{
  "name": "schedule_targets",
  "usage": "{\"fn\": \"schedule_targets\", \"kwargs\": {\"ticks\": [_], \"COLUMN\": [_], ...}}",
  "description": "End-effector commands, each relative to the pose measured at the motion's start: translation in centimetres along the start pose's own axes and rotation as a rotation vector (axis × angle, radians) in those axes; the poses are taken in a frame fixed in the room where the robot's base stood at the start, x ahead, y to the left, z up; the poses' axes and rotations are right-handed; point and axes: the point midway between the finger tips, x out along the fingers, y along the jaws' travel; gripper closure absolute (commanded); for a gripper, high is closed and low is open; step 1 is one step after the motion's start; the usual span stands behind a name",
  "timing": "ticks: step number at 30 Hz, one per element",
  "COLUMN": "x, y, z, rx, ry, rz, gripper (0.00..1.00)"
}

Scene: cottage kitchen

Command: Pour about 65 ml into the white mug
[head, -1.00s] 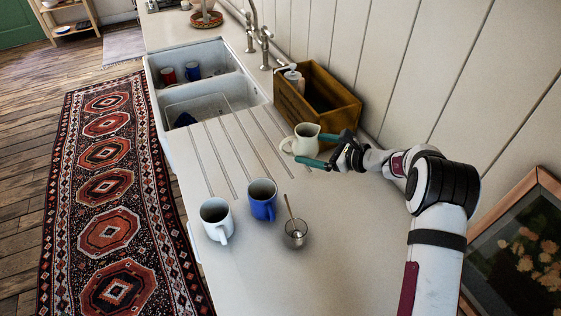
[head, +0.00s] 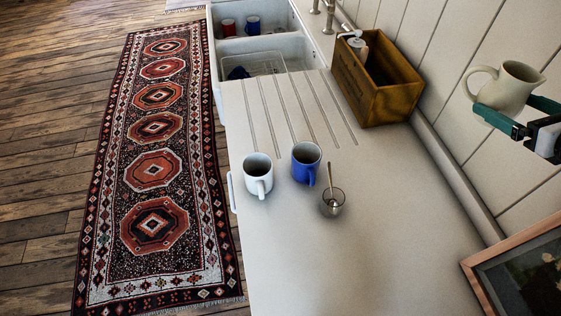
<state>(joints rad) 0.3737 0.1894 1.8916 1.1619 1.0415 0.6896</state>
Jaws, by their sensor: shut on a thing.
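The white mug (head: 258,178) stands upright near the counter's left edge, its handle toward the front. My gripper (head: 506,120) is shut on a cream jug (head: 508,88), its green fingers on either side of the jug's body. The jug is held high at the right, in front of the panelled wall, well apart from the mug. It looks nearly upright, with its handle to the left and its spout to the right. What is inside the jug cannot be seen.
A blue mug (head: 306,163) stands just right of the white mug. A small glass with a spoon (head: 332,201) is close by. A wooden box (head: 376,98) stands against the wall. A framed picture (head: 525,268) is at the lower right. The front counter (head: 350,270) is clear.

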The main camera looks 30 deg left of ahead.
Motion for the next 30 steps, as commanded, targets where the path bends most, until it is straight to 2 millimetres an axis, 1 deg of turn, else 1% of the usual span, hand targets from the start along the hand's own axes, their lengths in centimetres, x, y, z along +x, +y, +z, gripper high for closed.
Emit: {"fn": "schedule_targets", "kwargs": {"ticks": [1, 6, 9, 12, 18, 25, 30], "x": [-1.4, -5.5, -7.5, -9.0, -10.9, -12.4, -11.4], "y": [-0.3, -0.7, -0.7, -0.6, -0.4, -0.2, 0.3], "z": [0.3, 0.7, 0.8, 0.8, 0.8, 0.8, 0.6], "rx": [0.009, 0.049, 0.068, 0.084, 0.106, 0.122, 0.112], "ry": [0.004, 0.022, 0.030, 0.036, 0.045, 0.050, 0.043], "rz": [-0.032, -0.123, -0.168, -0.205, -0.256, -0.296, -0.264], "gripper": [0.93, 0.93, 0.93, 0.93, 0.93, 0.93, 0.93]}}
